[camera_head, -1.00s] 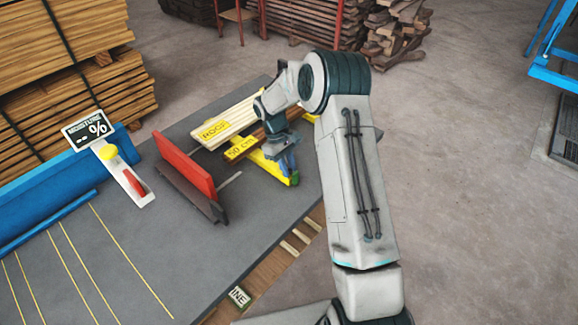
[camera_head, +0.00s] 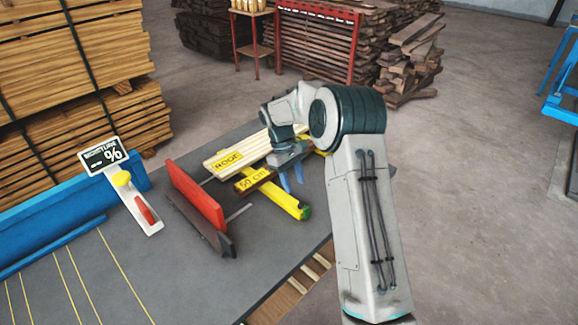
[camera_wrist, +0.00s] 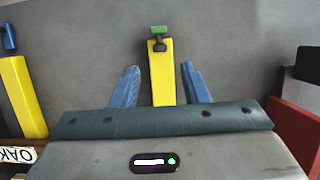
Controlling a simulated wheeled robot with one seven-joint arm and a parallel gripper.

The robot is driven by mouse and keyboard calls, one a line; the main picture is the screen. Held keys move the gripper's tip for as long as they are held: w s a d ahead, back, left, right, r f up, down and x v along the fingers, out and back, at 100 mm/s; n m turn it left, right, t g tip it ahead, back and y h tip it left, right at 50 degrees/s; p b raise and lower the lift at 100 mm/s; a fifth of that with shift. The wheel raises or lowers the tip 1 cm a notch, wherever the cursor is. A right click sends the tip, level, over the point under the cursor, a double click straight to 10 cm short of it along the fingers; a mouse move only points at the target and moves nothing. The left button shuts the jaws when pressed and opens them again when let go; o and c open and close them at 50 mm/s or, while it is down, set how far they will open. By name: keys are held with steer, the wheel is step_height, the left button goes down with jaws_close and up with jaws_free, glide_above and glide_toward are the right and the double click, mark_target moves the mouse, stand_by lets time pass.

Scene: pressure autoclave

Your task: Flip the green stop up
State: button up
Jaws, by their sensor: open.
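The green stop (camera_wrist: 158,30) sits at the far end of a yellow bar (camera_wrist: 160,78) in the wrist view, on a dark hinge piece. In the head view the green stop (camera_head: 305,212) shows small at the near right end of the yellow bar (camera_head: 284,200). I cannot tell for sure whether it is flipped up or down. My gripper (camera_head: 291,179) is above the bar, short of the stop. In the wrist view my gripper (camera_wrist: 160,70) has its blue fingers apart, one on each side of the bar in the picture, with nothing between them held.
A red fence (camera_head: 195,192) stands left of the bars on the grey table (camera_head: 120,240). In the wrist view another yellow bar (camera_wrist: 20,95) has a blue stop (camera_wrist: 9,38). A moisture meter (camera_head: 135,203) is at left.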

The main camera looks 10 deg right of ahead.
steer(key=v, duration=0.6)
steer(key=shift+r, duration=0.15)
steer(key=s+d+r+m+t, duration=0.1)
steer(key=s+r+m+t, duration=0.1)
steer(key=s+r, duration=0.5)
steer(key=s+d+r+m+t, duration=0.1)
steer(key=s+r, duration=0.3)
steer(key=s, duration=0.5)
steer(key=s+d+f+m+t+y, duration=0.1)
steer(key=s+f+m+t+y, duration=0.1)
steer(key=s, duration=1.5)
steer(key=shift+m+t, duration=0.5)
steer(key=shift+m, duration=0.6)
